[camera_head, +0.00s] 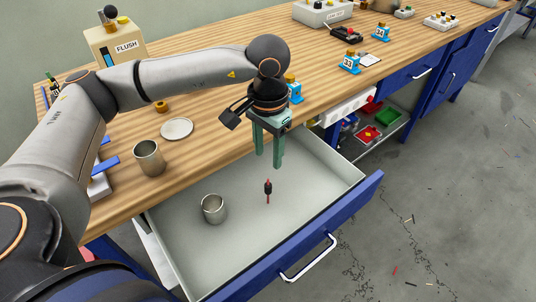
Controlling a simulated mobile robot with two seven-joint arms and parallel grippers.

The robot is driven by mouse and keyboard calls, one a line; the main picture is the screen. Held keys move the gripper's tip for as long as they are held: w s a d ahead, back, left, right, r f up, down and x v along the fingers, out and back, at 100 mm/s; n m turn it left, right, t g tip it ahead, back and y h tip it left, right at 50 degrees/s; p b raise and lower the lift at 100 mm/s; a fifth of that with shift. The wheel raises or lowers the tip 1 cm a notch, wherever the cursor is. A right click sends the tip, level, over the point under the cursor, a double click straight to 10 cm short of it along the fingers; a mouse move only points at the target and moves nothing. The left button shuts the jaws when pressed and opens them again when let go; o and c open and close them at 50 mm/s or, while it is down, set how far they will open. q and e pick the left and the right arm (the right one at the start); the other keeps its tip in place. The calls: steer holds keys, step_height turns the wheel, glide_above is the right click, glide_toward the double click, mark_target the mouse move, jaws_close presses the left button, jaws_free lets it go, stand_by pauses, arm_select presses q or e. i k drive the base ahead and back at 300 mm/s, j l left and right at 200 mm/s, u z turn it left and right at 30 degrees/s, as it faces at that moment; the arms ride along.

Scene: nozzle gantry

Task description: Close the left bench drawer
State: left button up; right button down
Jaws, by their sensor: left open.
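The left bench drawer (330,196) is pulled well out from under the wooden bench. Its blue front (350,215) carries a silver bar handle (309,260) on the outer face. Inside the drawer are a metal cup (214,209) and a small red and black tool (268,190). My left gripper (270,164) points down over the drawer, near its back part by the bench edge. Its green fingers are apart with nothing between them, and it is away from the handle. My right gripper is not in view.
The bench top (215,85) holds another metal cup (149,158), a round lid (177,128), a FLUSH box (115,42) and several blue numbered holders. A shelf with red and green bins (390,117) is right of the drawer.

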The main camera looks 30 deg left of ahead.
mark_target(316, 189)
steer(key=k, duration=1)
